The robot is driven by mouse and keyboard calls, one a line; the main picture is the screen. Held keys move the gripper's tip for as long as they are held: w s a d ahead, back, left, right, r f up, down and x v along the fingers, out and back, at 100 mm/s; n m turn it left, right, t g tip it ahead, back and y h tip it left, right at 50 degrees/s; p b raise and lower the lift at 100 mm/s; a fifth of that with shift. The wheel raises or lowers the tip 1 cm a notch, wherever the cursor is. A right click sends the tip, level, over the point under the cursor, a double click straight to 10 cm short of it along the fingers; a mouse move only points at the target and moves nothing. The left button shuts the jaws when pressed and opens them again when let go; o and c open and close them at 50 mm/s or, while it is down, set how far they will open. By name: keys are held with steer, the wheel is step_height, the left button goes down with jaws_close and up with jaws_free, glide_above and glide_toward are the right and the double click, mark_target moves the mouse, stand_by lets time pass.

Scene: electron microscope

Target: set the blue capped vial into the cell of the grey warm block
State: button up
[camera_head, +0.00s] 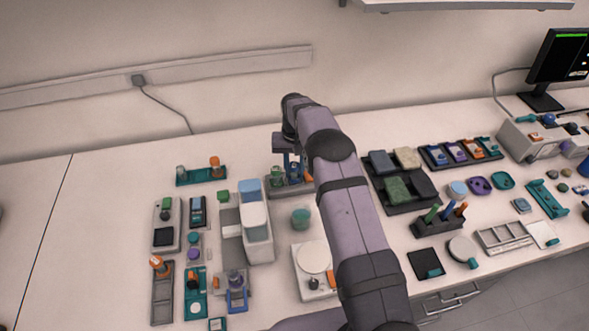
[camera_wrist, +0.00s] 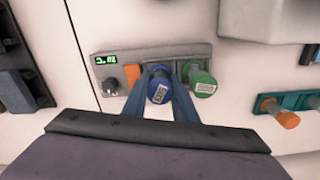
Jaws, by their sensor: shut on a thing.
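The blue capped vial (camera_wrist: 159,88) is upright between the fingers of my gripper (camera_wrist: 160,80) in the wrist view. My gripper is shut on it, and in the head view my gripper (camera_head: 292,160) is over the grey warm block (camera_head: 275,190). The warm block (camera_wrist: 118,57) has a green-lit display, a dark knob and an orange part. A green capped vial (camera_wrist: 202,84) stands at the block, right of the blue one in the wrist view. The blue vial's lower end and the cell under it are hidden, so I cannot tell how deep the vial is.
A teal rack (camera_head: 190,179) with an orange capped vial stands left of the block in the head view. My arm hides the bench to the right.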

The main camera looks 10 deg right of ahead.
steer(key=shift+f+b, duration=0.25)
steer(key=shift+b, duration=0.05)
stand_by(0.9)
steer(key=o, duration=1.5)
steer(key=shift+o, duration=0.2)
steer(key=shift+r+p, duration=2.3)
steer(key=shift+r, duration=1.45)
